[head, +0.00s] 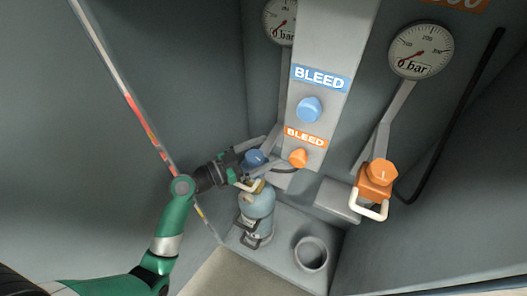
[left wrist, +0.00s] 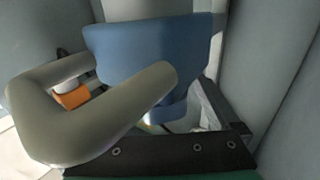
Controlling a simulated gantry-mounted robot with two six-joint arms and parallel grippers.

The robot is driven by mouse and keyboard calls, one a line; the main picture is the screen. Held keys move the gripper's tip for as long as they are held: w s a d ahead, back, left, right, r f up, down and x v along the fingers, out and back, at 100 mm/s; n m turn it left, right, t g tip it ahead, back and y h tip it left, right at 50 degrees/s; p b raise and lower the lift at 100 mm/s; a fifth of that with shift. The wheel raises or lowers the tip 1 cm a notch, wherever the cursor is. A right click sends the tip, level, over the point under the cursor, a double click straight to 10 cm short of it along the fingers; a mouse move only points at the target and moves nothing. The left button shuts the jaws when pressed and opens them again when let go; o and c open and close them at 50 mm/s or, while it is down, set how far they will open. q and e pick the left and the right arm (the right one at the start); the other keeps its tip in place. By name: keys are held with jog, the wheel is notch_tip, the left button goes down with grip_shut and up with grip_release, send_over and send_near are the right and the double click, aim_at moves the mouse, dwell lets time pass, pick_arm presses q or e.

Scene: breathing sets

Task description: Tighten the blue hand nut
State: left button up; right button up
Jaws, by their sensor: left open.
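The blue hand nut (head: 255,157) sits above the neck of a light blue cylinder (head: 257,203) in the head view. My left gripper (head: 264,155) reaches in from the left and is open, with its fingers around the nut's sides. In the left wrist view, the blue nut (left wrist: 150,48) is large and close in front of the gripper. A pale loop handle (left wrist: 85,115) crosses in front of it at the left. Whether the fingers touch the nut cannot be told. My right gripper is not in view.
A grey panel carries a blue bleed knob (head: 309,109) and an orange bleed knob (head: 298,158). An orange hand nut (head: 382,172) with a white loop (head: 370,208) hangs at the right. An empty round holder (head: 311,254) stands beside the cylinder. Cabinet walls enclose the space.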

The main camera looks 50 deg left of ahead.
pick_arm(q)
notch_tip(320, 180, up, 4)
jog(key=shift+f+p, duration=0.15)
jog(key=shift+p, duration=1.1)
jog(key=s+d+r+p, duration=0.7)
jog(key=s+d+r, duration=0.1)
jog(key=s, duration=0.3)
jog(key=shift+s+d+r, duration=0.15)
jog(key=shift+d+r, duration=0.05)
jog(key=shift+r, duration=0.45)
